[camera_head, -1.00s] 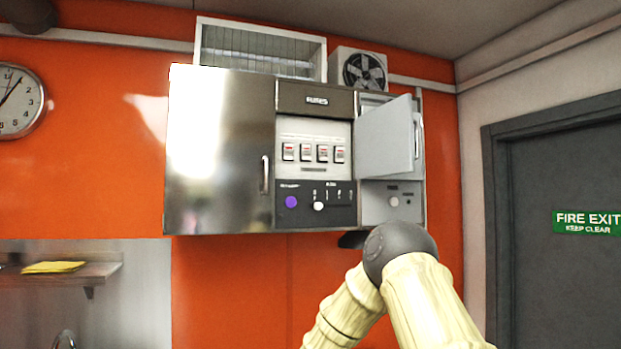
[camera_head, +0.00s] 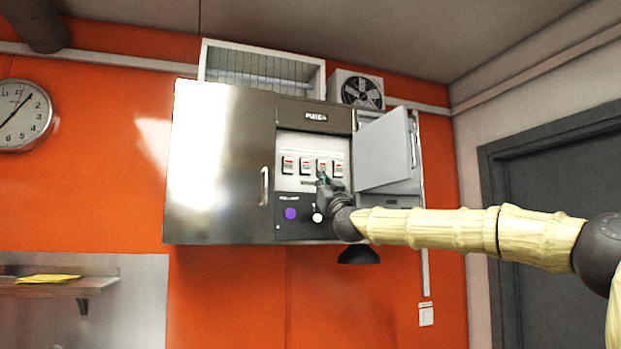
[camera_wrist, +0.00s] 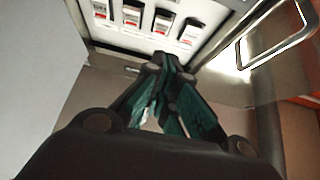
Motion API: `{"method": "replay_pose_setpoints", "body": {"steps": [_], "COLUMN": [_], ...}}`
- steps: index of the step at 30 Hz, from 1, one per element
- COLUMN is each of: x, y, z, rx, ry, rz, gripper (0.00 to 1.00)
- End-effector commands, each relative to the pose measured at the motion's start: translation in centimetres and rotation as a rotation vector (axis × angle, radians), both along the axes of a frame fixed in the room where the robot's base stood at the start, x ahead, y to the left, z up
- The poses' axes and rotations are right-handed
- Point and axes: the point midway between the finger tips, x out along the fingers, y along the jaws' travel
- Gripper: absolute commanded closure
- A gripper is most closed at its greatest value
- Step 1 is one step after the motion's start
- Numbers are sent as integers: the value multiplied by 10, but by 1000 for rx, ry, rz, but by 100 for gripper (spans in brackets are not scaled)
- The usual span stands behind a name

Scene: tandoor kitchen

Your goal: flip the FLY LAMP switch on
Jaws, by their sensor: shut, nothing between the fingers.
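A row of several small rocker switches with red-and-white faces (camera_head: 305,166) sits on a pale panel (camera_head: 312,143) inside the wall cabinet. The labels are too small to read, so I cannot tell which switch is FLY LAMP. My gripper (camera_head: 323,178) is shut and empty, just in front of the lower part of the row, near the third switch from the left. In the wrist view, the fingertips (camera_wrist: 165,64) come together below the switches (camera_wrist: 132,14). I cannot tell whether they touch the panel.
An open grey door (camera_head: 383,150) stands to the right of the switches. A steel door with a handle (camera_head: 265,187) is at the left. A purple button (camera_head: 290,214) and a white knob (camera_head: 317,216) sit on the dark panel below.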

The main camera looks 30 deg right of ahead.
Motion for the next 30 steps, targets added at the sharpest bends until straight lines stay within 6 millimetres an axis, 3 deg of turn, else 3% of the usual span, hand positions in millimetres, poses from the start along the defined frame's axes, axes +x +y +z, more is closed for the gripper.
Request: {"method": "replay_pose_setpoints", "body": {"steps": [14,30], "x": [-4,40], "y": [-6,-16], "z": [9,46], "rx": [0,0], "ry": [-12,-11], "rz": [-8,-8], "gripper": [100,100]}}
